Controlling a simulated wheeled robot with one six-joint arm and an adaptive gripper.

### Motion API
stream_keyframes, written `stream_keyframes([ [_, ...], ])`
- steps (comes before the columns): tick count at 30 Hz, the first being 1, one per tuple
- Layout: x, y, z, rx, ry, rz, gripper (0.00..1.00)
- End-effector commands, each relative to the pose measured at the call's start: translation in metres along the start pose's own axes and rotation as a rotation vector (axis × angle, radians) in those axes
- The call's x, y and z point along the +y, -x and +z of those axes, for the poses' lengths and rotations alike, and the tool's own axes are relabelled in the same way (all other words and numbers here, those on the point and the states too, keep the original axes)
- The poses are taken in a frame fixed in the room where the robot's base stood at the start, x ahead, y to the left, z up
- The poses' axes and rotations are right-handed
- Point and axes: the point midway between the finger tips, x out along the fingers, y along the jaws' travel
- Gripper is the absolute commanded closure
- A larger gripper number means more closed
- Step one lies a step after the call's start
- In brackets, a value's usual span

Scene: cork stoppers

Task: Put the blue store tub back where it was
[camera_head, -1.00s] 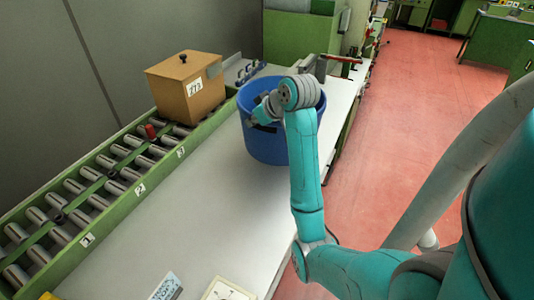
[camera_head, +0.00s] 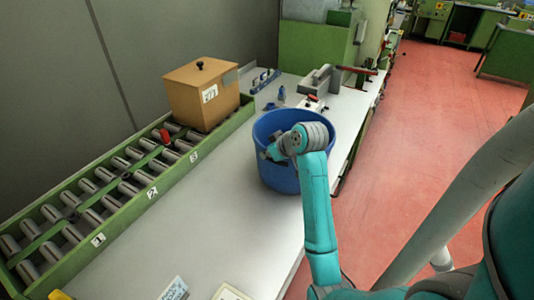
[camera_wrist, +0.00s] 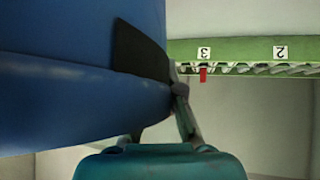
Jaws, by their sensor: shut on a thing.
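The blue store tub (camera_head: 282,178) is a round, open container over the pale bench, left of the bench's right edge. My gripper (camera_head: 272,152) is at the near left part of its rim, shut on the tub. In the wrist view the tub's blue wall (camera_wrist: 60,50) fills the left side, with a dark patch (camera_wrist: 138,50) on it. There my gripper (camera_wrist: 160,115) closes on the tub beside this patch. One finger shows; the other is mostly hidden. I cannot tell whether the tub's base touches the bench.
A green roller track (camera_head: 130,205) with numbered labels and a red piece (camera_head: 165,136) runs along the left. A brown lidded box (camera_head: 198,100) stands at its far end. Tools (camera_head: 318,82) lie behind the tub. The bench (camera_head: 215,215) between track and tub is clear; cards lie at the front.

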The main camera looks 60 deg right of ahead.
Motion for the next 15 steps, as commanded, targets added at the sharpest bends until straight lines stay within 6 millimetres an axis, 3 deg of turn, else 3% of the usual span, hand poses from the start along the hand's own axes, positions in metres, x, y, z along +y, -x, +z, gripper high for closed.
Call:
stream_keyframes([
  [5,-0.0002,-0.0018,0.0018,0.001,0.000,0.000,1.00],
  [6,-0.0003,-0.0018,0.0020,0.000,0.000,0.000,0.85],
  [8,-0.0003,-0.0018,0.0019,0.000,0.000,0.000,0.70],
  [15,-0.0002,-0.0016,0.0018,0.000,0.000,0.000,0.69],
])
